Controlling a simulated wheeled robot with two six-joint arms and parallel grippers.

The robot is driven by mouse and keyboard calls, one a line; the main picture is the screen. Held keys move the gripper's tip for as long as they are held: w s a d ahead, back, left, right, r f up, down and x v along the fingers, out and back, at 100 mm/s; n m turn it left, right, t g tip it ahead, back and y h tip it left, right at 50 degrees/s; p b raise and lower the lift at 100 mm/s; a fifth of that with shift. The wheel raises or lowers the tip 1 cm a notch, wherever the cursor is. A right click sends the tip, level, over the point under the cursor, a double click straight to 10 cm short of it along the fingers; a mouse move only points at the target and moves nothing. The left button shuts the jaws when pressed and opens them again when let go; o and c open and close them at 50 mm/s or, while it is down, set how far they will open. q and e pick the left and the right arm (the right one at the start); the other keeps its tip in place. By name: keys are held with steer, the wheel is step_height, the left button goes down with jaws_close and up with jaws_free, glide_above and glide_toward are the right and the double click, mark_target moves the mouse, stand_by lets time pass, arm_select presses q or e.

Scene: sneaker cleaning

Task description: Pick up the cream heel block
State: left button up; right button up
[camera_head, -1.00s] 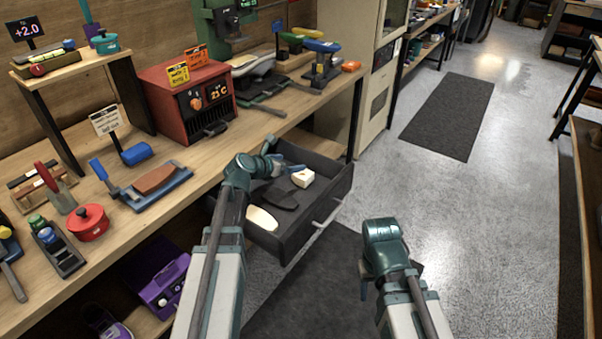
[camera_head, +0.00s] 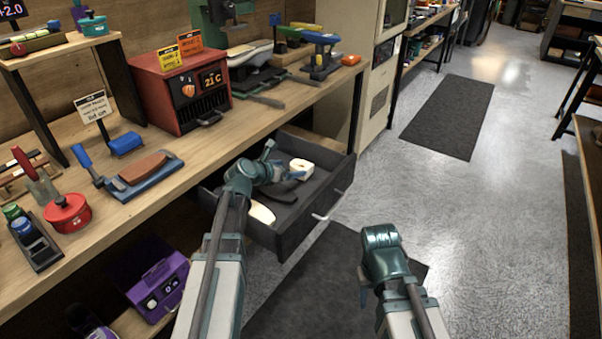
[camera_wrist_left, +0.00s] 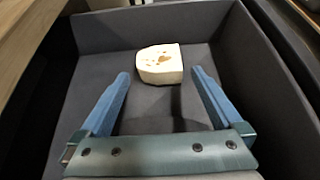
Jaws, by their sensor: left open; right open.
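The cream heel block (camera_head: 301,169) lies in the open dark drawer (camera_head: 318,207), toward its far right part. In the left wrist view the block (camera_wrist_left: 160,64) lies on the drawer floor, just beyond the fingertips and between their lines. My left gripper (camera_head: 273,160) is over the drawer, left of the block; its two blue fingers (camera_wrist_left: 160,80) are apart with nothing between them. My right gripper (camera_head: 364,285) hangs low over the floor at the right, away from the drawer; its fingers are mostly hidden behind its wrist.
A black piece (camera_head: 284,192) and another cream piece (camera_head: 262,214) lie in the drawer near my left wrist. The drawer walls stand around the block. The workbench (camera_head: 150,213) edge runs above the drawer, with a red heater box (camera_head: 184,92) on top.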

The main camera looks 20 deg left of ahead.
mark_target(297, 167)
arm_select(q)
steer(key=shift+b+x, duration=1.6)
steer(key=shift+x, duration=1.8)
steer(key=shift+s+a+f, duration=0.1)
steer(key=shift+a, duration=0.1)
steer(key=c, duration=1.1)
step_height(297, 167, up, 10)
steer(key=p, duration=1)
